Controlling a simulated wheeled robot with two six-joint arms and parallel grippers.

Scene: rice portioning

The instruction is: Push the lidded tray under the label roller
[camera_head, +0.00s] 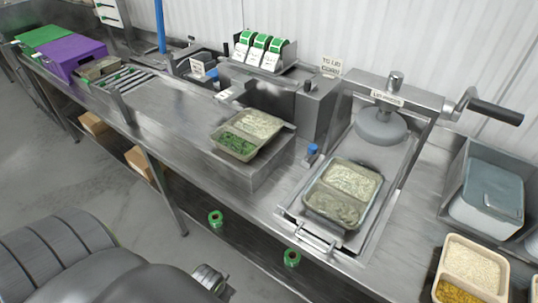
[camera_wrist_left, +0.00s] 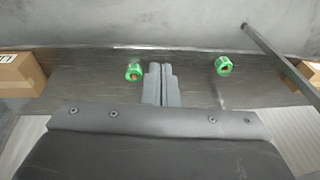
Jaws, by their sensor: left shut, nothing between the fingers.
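A two-compartment tray (camera_head: 246,135) of rice and greens sits on a raised metal block in the head view. Its top looks hazy, and I cannot tell whether a lid covers it. A second filled tray (camera_head: 343,190) sits in the lidding press. I cannot clearly tell the label roller apart; the label station (camera_head: 262,52) with green-and-white labels is behind the block. My left gripper (camera_wrist_left: 162,84) is shut and empty in the left wrist view, low and in front of the bench, away from both trays. My right gripper is not in view.
The press (camera_head: 380,125) has a crank handle at right. Open portion trays (camera_head: 470,265) and a grey tub (camera_head: 490,195) stand at far right. Purple (camera_head: 75,55) and green bins stand at far left. Green rolls (camera_wrist_left: 134,72) and cardboard boxes (camera_wrist_left: 20,75) are below the bench top.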

